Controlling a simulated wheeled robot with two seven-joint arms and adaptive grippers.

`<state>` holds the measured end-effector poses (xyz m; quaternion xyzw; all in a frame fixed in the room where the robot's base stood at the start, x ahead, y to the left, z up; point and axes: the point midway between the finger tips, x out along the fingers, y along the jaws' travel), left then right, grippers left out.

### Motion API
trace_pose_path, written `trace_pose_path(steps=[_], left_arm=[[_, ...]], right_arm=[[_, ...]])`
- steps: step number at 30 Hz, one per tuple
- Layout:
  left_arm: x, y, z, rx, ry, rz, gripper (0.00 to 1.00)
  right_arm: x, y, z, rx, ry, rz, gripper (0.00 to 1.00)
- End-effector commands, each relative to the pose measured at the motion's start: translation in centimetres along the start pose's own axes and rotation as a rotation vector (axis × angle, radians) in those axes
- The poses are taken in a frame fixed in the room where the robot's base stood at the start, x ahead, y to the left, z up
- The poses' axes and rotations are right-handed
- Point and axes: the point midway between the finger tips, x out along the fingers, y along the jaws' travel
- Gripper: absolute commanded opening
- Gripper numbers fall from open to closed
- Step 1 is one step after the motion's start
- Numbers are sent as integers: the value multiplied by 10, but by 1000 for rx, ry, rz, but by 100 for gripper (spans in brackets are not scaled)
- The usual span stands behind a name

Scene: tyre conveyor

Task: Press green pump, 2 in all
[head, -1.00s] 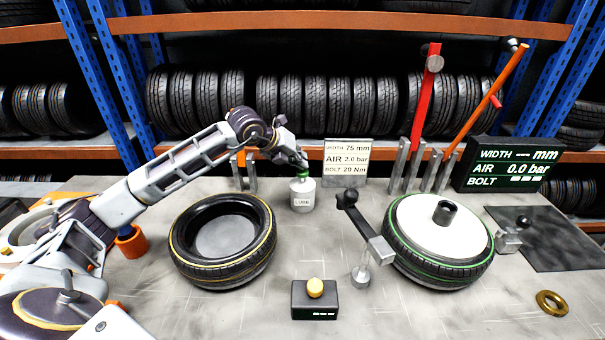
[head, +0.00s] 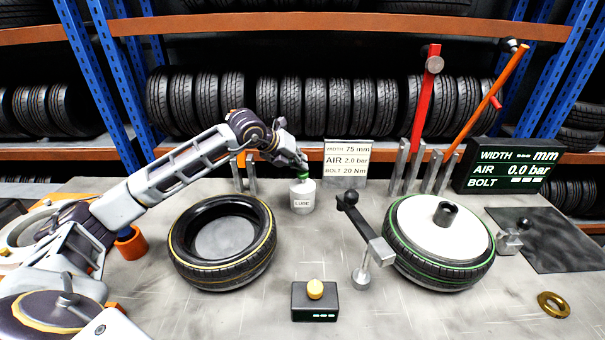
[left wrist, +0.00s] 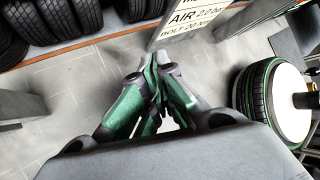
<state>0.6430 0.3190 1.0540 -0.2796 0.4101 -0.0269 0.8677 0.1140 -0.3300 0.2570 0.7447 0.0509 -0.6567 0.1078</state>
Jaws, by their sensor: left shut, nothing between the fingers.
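A white bottle labelled LUBE (head: 302,197) stands upright at the back middle of the table. Its green pump (head: 303,177) shows on top. My left gripper (head: 301,163) is directly above the pump, pointing down and shut with nothing in it. Whether its tips touch the pump I cannot tell. In the left wrist view my left gripper's fingers (left wrist: 152,68) are together and look green; they and the wrist body hide the bottle. My right gripper is not in view.
A yellow-lined tyre (head: 222,243) lies front left of the bottle, close under my left arm. A green-lined tyre on a white wheel (head: 440,240) and a black-knobbed lever (head: 365,225) are at right. A yellow-button box (head: 314,300) sits in front. A sign (head: 347,165) stands behind.

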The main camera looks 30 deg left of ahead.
Motion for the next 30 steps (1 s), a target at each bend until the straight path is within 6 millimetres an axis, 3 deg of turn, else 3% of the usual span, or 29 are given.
trace_pose_path(steps=[30], left_arm=[[6, 4, -5, 0, 2, 1, 0]], right_arm=[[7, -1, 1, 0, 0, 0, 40]])
